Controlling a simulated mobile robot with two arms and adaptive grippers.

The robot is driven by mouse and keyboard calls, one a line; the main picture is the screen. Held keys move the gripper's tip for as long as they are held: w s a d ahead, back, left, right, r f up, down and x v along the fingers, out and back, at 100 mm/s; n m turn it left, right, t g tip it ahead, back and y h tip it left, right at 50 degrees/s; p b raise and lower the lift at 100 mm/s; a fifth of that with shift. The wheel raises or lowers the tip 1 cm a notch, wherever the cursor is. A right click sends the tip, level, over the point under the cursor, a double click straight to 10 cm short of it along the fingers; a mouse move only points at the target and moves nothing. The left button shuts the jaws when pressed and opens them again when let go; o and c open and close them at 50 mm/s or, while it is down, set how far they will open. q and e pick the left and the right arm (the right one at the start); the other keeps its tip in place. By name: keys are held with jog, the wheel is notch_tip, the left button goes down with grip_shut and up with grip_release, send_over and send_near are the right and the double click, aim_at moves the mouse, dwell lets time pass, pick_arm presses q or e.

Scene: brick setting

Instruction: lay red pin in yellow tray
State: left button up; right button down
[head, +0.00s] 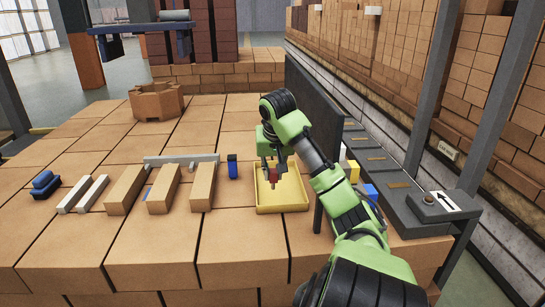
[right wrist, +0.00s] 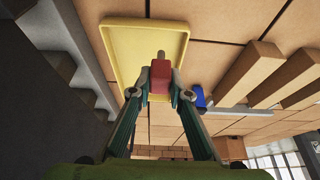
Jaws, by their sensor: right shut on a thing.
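The yellow tray (head: 281,207) lies on the brick surface, left of the dark upright panel. My right gripper (head: 272,172) is above the tray, pointing down. It is shut on the red pin (head: 273,176), which hangs over the inside of the tray. In the right wrist view the red pin (right wrist: 160,75) sits between the two fingertips of the gripper (right wrist: 160,88), with a grey tip sticking out toward the tray floor. The yellow tray (right wrist: 118,50) is behind it. I cannot tell whether the pin touches the tray. My left gripper is not in view.
A dark panel (head: 315,110) stands right of the tray. A small blue object (head: 232,166) stands left of it. Several tan blocks (head: 163,190), grey bars (head: 92,193) and a blue item (head: 45,184) lie further left. The front of the brick surface is clear.

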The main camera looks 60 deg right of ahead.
jog(key=p+x, duration=0.2)
jog(key=x, duration=0.2)
jog(key=d+p+x, duration=0.1)
jog(key=p+x, duration=0.1)
jog(key=x, duration=0.3)
jog(key=shift+w+r, duration=0.25)
jog(key=shift+f+p, duration=0.35)
jog(key=shift+f, duration=0.05)
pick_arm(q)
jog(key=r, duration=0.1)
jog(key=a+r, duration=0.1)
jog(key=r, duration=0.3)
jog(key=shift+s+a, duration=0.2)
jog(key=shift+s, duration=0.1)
pick_arm(e)
jog(key=shift+f, duration=0.15)
jog(key=shift+f, duration=0.1)
jog(key=c, duration=1.9)
grip_release()
